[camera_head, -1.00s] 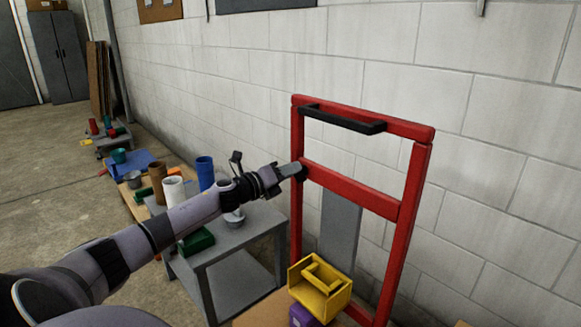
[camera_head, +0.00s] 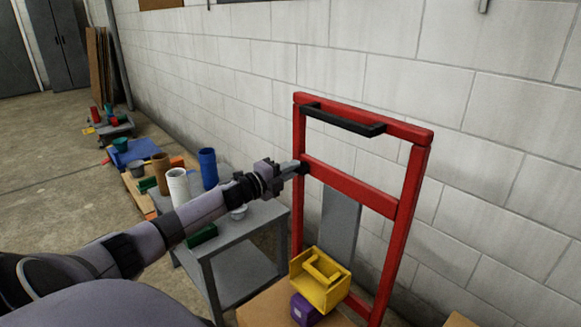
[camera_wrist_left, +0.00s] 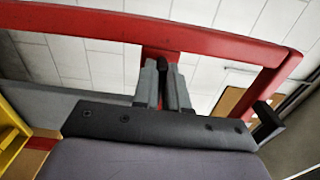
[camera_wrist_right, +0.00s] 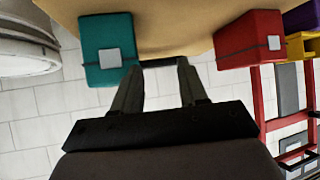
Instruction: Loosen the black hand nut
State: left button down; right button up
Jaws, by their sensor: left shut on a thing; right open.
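The black hand nut (camera_head: 304,168) sits on the left post of the red frame (camera_head: 350,188), at the height of its crossbar. My left gripper (camera_head: 298,167) reaches it from the left, and its jaws are shut on the nut. In the left wrist view the dark nut (camera_wrist_left: 176,80) shows between the two grey fingers (camera_wrist_left: 165,84), against the red post; most of it is hidden. My right gripper (camera_wrist_right: 160,82) is out of the head view. In the right wrist view its fingers are apart with nothing between them.
A yellow bin (camera_head: 320,278) and a purple block (camera_head: 304,310) are at the frame's foot. A grey table (camera_head: 238,262) with cylinders stands left of the frame, under my left arm. A teal box (camera_wrist_right: 106,50) and a red box (camera_wrist_right: 248,40) are near my right gripper.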

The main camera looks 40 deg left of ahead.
dwell(0.6)
pick_arm(q)
jog(key=c, duration=1.2)
grip_release()
jog(key=shift+o, duration=0.2)
jog(key=shift+s, duration=0.15)
jog(key=s, duration=0.6)
jog(key=shift+s+a, duration=0.35)
jog(key=shift+s, duration=0.05)
